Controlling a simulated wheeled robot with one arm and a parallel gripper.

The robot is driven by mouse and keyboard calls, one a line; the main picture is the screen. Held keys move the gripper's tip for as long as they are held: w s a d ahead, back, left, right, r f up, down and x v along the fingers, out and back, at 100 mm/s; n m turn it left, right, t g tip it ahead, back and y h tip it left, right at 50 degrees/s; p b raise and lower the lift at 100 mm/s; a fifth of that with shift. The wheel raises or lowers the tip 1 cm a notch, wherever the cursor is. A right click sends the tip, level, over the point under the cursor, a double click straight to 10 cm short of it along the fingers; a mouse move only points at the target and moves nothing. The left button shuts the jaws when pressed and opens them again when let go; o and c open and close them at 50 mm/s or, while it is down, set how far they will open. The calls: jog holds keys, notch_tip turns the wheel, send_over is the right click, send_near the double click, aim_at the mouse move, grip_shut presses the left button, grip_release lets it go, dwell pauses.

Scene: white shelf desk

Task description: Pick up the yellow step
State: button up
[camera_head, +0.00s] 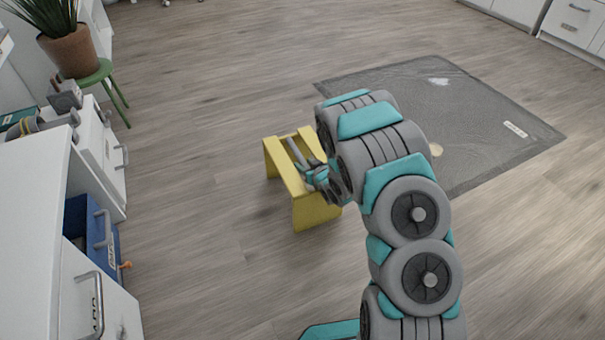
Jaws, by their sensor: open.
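The yellow step (314,211) stands upright on the wooden floor in the middle of the head view. It looks like a small stool with an open slot or gap in its top. My gripper (304,160) is open at the top of the step, with its fingers over or beside the top bars. I cannot tell whether the fingers touch the step. My arm hides the step's right side.
A grey mat (480,120) lies on the floor to the right, partly behind my arm. A white desk (30,220) with a blue drawer (88,225) stands at the left. A potted plant (70,50) sits on a green stool (98,75) at the back left. The floor around the step is clear.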

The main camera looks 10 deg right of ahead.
jog(key=shift+c, duration=0.3)
jog(key=shift+r, duration=0.1)
grip_shut()
dwell(0.9)
